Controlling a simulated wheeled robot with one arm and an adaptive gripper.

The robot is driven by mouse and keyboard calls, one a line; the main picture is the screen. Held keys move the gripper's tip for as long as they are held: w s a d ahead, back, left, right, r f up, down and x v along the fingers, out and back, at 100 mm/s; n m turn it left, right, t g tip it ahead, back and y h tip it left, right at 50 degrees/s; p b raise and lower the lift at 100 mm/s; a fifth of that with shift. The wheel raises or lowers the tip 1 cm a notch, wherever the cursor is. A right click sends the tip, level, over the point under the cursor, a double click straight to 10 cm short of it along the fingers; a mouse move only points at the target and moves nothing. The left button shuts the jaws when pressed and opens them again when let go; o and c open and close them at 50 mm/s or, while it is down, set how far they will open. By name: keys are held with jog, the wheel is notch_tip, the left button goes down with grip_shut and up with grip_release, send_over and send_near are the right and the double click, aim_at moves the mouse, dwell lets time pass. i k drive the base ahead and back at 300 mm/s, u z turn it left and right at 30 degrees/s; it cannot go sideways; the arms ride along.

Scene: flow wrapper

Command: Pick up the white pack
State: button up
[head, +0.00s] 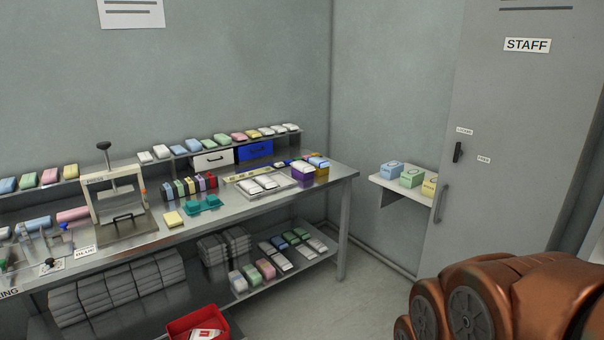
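Several white packs are in the head view, and I cannot tell which one the task means. White packs (250,187) lie side by side on a metal tray (289,185) on the steel bench. More pale packs (162,152) are at the left end of the raised back shelf, with others (279,129) at its right end. White packs (281,262) also lie on the lower shelf among coloured ones. A white item with red marks (207,335) is in the red bin, cut off by the frame. Copper-coloured links of my arm fill the bottom right; my gripper is not in view.
The bench (340,172) also holds a press (114,210), a row of coloured packs (190,187), teal holders (204,204) and drawers (255,150). A wall shelf (401,189) carries boxes. A grey STAFF door (515,140) stands right. The floor (330,300) right of the bench is clear.

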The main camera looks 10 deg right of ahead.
aim_at(305, 167)
jog(key=z, duration=0.7)
jog(key=i, duration=2.2)
jog(key=u, duration=1)
jog(key=i, duration=0.8)
jog(key=u, duration=1.05)
jog(key=i, duration=0.3)
jog(key=u, duration=0.3)
